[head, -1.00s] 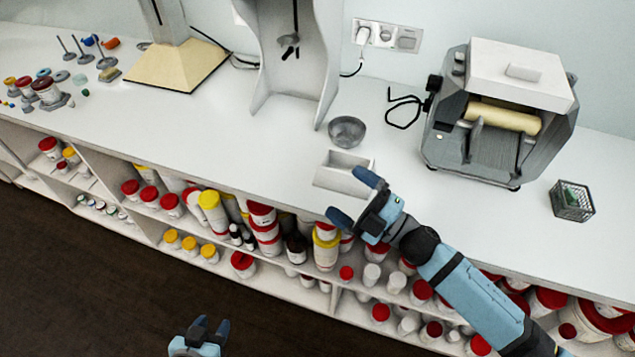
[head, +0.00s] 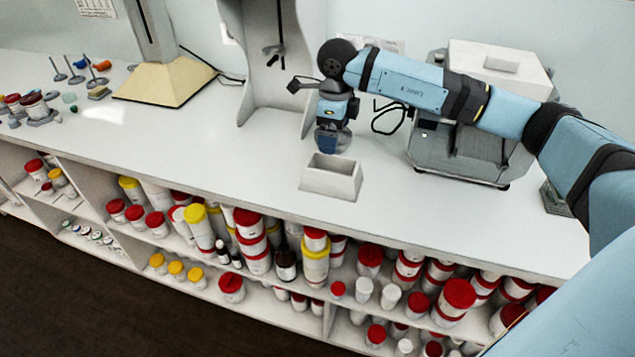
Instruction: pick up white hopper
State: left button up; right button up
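The white hopper (head: 331,180), an open-topped box with sloped walls, stands upright on the white counter near its front edge. My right gripper (head: 332,140) points down just behind the hopper in this view, over the grey bowl, which it mostly covers. The fingers are seen from the side, so their opening is unclear. The gripper looks apart from the hopper, and the hopper is not held. My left gripper is out of view.
A grey mill (head: 465,150) with a white top stands to the right, partly behind my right arm. A white stand (head: 270,70) is at the back. Shelves below hold several jars (head: 315,262). The counter left of the hopper is clear.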

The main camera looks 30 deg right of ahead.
aim_at(332, 174)
notch_tip(332, 174, down, 14)
jog(key=shift+r+p, duration=0.25)
jog(key=shift+p, duration=0.45)
jog(key=shift+w, duration=0.1)
jog(key=c, duration=0.6)
jog(key=shift+r, duration=0.1)
